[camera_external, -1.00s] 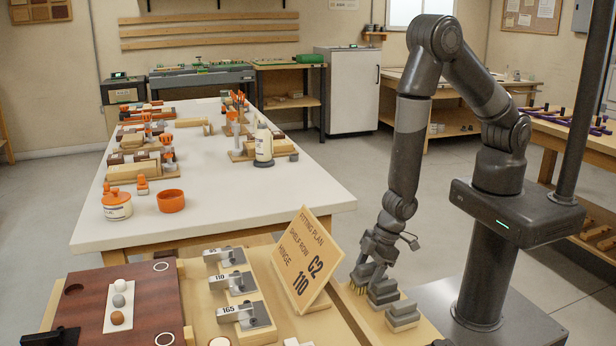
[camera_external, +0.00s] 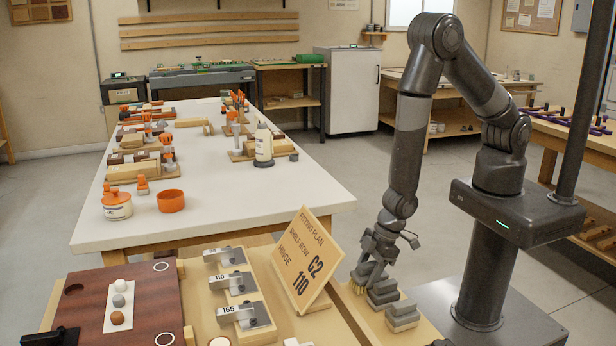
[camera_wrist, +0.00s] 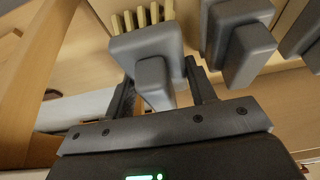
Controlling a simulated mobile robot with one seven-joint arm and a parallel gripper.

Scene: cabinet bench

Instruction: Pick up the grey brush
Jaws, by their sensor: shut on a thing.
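The grey brush (camera_wrist: 148,46), with a row of pale yellow bristles, is at the top centre of the wrist view. It also shows below my wrist in the external view (camera_external: 366,271). My gripper (camera_wrist: 160,88) is shut on the brush's raised grey grip, with one finger on each side. In the external view my gripper (camera_external: 373,250) is low over the left end of a wooden strip. I cannot tell whether the brush touches the strip.
More stepped grey pieces stand right beside the brush, one (camera_external: 382,293) close and another (camera_external: 402,316) nearer the camera. A tilted wooden sign (camera_external: 306,262) stands just left of my gripper. Metal hinge pieces (camera_external: 240,285) lie beyond it.

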